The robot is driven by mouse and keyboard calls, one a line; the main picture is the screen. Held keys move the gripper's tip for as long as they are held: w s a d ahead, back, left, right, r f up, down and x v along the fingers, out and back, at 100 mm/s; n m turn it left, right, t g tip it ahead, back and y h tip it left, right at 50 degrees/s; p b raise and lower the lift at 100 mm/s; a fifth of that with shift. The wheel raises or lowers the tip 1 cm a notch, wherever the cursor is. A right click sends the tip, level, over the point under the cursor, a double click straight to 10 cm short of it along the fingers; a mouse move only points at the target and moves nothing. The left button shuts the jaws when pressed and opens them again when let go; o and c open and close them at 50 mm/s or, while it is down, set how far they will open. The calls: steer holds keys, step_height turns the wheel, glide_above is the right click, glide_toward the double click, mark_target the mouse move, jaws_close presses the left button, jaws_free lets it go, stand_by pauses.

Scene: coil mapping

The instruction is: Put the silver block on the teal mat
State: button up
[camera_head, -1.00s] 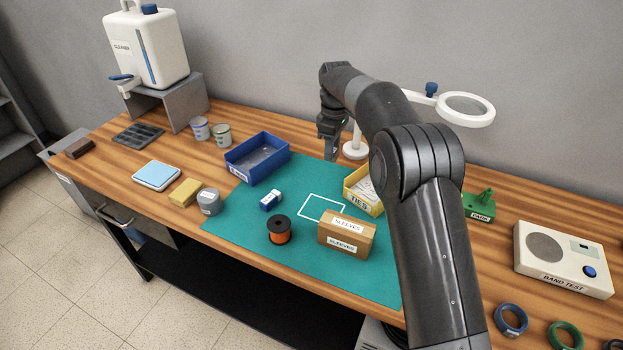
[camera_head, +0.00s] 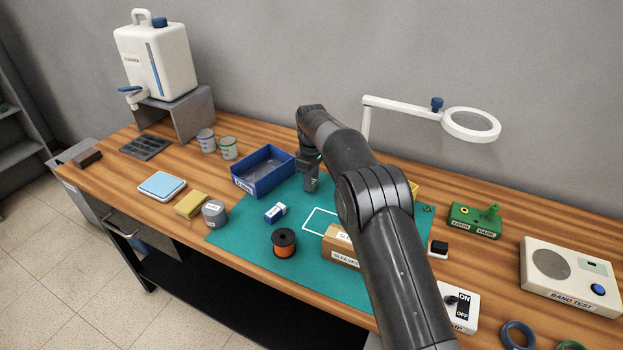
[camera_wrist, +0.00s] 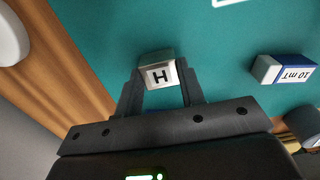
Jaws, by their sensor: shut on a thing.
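The silver block (camera_wrist: 159,75), with a black H on a white label, sits between the fingers of my gripper (camera_wrist: 160,86) in the wrist view. The gripper is shut on it. The teal mat (camera_wrist: 110,25) shows behind the block, and it covers the middle of the bench in the head view (camera_head: 235,239). There my gripper (camera_head: 312,186) points down over the back part of the mat, just right of the blue bin. The block is not clear in the head view. I cannot tell whether it touches the mat.
A white-outlined square (camera_head: 316,221) looks empty where visible. A magnifier lamp (camera_head: 405,106) stands behind my arm.

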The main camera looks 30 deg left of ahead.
steer(key=shift+f, duration=0.1)
steer(key=o, duration=1)
steer(key=shift+o, duration=0.2)
step_height(320, 180, up, 12)
steer(key=d+r+m+t, duration=0.1)
steer(key=d+r+m, duration=0.3)
steer(key=d+r, duration=0.95)
steer(key=s+d+r+m+t+y, duration=0.1)
steer(key=s+d+r+m, duration=0.2)
steer(key=d, duration=0.5)
steer(key=s+d+r+m+t, duration=0.15)
steer(key=s+d, duration=0.25)
steer(key=d, duration=0.5)
steer(key=s+d+m, duration=0.4)
steer(key=s+d, duration=0.7)
steer(key=s, duration=0.1)
steer(key=s+d+f+m+t, duration=0.1)
steer(key=s+d+f, duration=0.3)
steer(key=s, duration=0.4)
steer(key=s+d+f+m+t+h, duration=0.1)
steer(key=s+d+f+m, duration=0.3)
steer(key=s, duration=0.4)
steer(key=shift+d, duration=0.25)
